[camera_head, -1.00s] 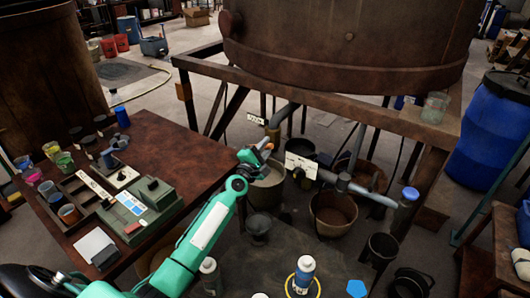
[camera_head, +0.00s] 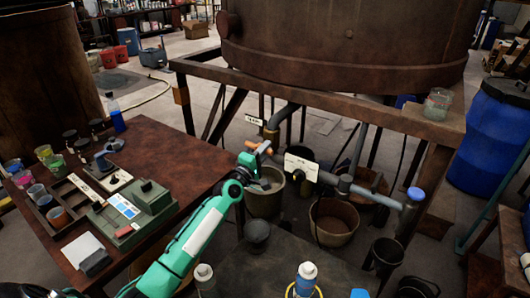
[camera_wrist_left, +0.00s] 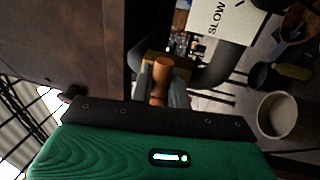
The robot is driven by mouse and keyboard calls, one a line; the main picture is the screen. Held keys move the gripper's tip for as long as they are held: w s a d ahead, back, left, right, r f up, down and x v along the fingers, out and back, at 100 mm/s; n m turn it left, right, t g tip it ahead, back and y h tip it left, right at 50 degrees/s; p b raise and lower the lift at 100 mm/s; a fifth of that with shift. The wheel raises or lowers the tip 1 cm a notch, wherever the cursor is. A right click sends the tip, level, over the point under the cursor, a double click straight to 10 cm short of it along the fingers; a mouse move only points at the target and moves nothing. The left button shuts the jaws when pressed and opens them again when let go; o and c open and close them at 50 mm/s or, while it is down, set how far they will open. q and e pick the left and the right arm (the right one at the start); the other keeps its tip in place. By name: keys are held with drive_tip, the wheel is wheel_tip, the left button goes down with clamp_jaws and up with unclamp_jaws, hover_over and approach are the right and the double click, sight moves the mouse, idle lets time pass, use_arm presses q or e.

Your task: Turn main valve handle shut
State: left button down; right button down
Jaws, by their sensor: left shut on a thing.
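The main valve handle, an orange-brown bar (camera_head: 264,147), sits at the brass valve (camera_head: 271,135) on the pipe below the big rusty vat. My left gripper (camera_head: 252,160) reaches it from the lower left and is shut on it. In the left wrist view the handle (camera_wrist_left: 161,82) shows as a round orange-brown peg between the two fingers (camera_wrist_left: 163,92), with brass behind it. The fingers cover part of the handle, so its full angle is hard to tell. My right gripper is not in view.
A white sign (camera_head: 301,167) hangs right of the valve; in the wrist view a sign reads SLOW (camera_wrist_left: 222,18). A second pipe fitting has a blue cap (camera_head: 416,194). Buckets (camera_head: 334,222) stand below. The frame beam (camera_head: 330,103) runs overhead, and a crowded brown table (camera_head: 165,150) is at left.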

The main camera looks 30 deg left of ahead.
use_arm(q)
drive_tip(key=shift+f, duration=0.15)
drive_tip(key=c, duration=1.4)
unclamp_jaws()
drive_tip(key=shift+s, duration=0.1)
